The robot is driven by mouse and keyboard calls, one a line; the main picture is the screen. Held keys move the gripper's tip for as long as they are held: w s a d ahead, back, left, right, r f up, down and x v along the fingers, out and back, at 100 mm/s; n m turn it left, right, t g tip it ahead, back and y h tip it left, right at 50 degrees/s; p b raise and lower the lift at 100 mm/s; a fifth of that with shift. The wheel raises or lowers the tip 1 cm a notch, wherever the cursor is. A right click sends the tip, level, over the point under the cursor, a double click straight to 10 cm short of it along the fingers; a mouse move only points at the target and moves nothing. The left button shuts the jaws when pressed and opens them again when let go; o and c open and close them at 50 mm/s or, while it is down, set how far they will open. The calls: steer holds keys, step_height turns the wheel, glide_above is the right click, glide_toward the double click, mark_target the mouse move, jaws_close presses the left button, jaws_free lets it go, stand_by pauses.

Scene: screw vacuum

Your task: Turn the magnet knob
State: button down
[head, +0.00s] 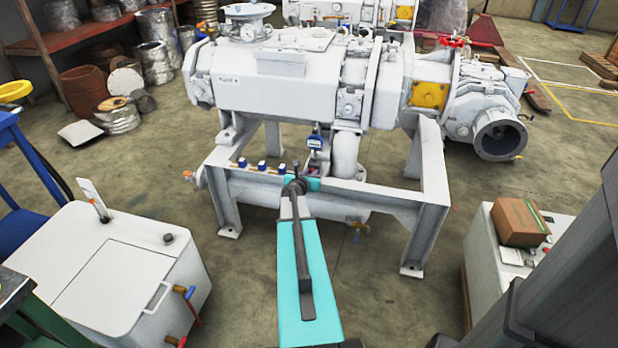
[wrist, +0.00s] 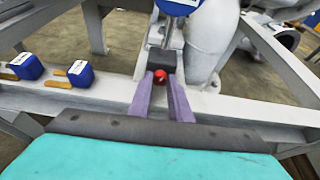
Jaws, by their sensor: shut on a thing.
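The magnet knob (wrist: 160,77) is a small round red knob in the middle of the wrist view, at the front of a dark block (wrist: 161,60) on the white frame beam. My gripper (wrist: 160,82) has its two purple fingers on either side of the knob and is shut on it. Where each finger touches is hard to see. In the head view my gripper (head: 302,184) is at the front beam of the pump's frame, and the arm covers most of this spot. A blue dial gauge (head: 314,143) stands just above the knob; its lower part also shows in the wrist view (wrist: 179,6).
The large white vacuum pump (head: 290,85) rests on a white steel frame (head: 395,203). Several blue-handled valves (head: 262,164) line the beam left of my gripper. A white cabinet (head: 110,265) stands left, and a cardboard box (head: 519,222) sits on a unit at right.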

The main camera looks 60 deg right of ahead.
steer(key=shift+s+f+m+t+y+b, duration=0.1)
steer(key=shift+s+m+t+y+b, duration=0.05)
steer(key=shift+m+t+b, duration=0.4)
steer(key=shift+s+f+m+t+y+b, duration=0.15)
steer(key=shift+m+t+b, duration=0.2)
steer(key=shift+m+b, duration=0.35)
steer(key=shift+d+r+m+t+b, duration=0.15)
steer(key=shift+m+t+b, duration=0.65)
steer(key=shift+m+b, duration=0.65)
steer(key=c, duration=1.6)
jaws_free()
steer(key=shift+s, duration=0.1)
